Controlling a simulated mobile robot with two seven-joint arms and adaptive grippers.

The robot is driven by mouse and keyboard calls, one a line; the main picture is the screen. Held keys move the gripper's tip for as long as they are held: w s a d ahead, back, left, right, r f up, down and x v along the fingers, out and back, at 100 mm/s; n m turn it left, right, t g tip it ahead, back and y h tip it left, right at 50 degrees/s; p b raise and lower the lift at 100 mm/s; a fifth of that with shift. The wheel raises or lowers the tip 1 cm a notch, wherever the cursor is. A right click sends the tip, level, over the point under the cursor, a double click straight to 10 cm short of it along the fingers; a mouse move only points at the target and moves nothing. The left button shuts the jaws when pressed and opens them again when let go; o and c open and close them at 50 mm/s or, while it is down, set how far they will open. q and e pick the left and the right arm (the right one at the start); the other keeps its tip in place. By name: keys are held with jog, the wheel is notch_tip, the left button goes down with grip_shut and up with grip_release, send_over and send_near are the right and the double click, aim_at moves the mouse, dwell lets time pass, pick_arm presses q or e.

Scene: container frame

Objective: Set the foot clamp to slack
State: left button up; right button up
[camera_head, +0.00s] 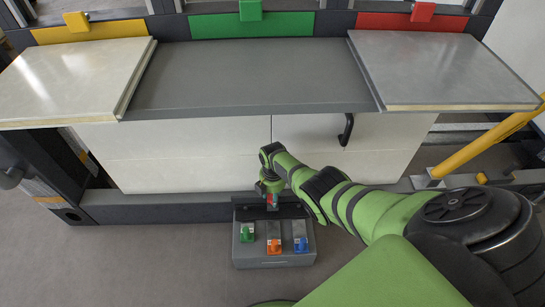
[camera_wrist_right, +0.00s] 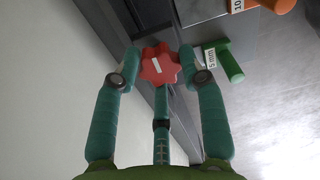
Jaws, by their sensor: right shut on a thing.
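A red star-shaped knob (camera_wrist_right: 160,66) with a white line on its face sits between the fingertips of my right gripper (camera_wrist_right: 158,62) in the wrist view. The gripper is shut on this knob. The white line is tilted in that view. In the head view my right gripper (camera_head: 271,193) reaches down at the back of a low grey box (camera_head: 274,261), and a bit of red shows between its fingers. The rest of the clamp is hidden by the gripper. My left gripper is not in view.
The box carries a green peg (camera_head: 247,232), an orange peg (camera_head: 273,246) and a blue peg (camera_head: 300,243). The green peg (camera_wrist_right: 224,62), labelled 5 mm, is close to one finger. White panels and a black handle (camera_head: 346,130) stand behind. Floor to the left is clear.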

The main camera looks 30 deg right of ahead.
jog(key=shift+s+d+f, duration=0.2)
jog(key=shift+s+d, duration=0.2)
jog(key=shift+s, duration=0.05)
jog(key=o, duration=1.1)
jog(key=shift+o, duration=0.2)
jog(key=shift+w, duration=0.15)
jog(key=shift+w+a+r, duration=0.15)
jog(key=shift+r, duration=0.1)
jog(key=shift+w+r, duration=0.1)
jog(key=shift+r, duration=0.45)
notch_tip(320, 180, up, 11)
jog(key=shift+f, duration=0.2)
jog(key=shift+s, duration=0.2)
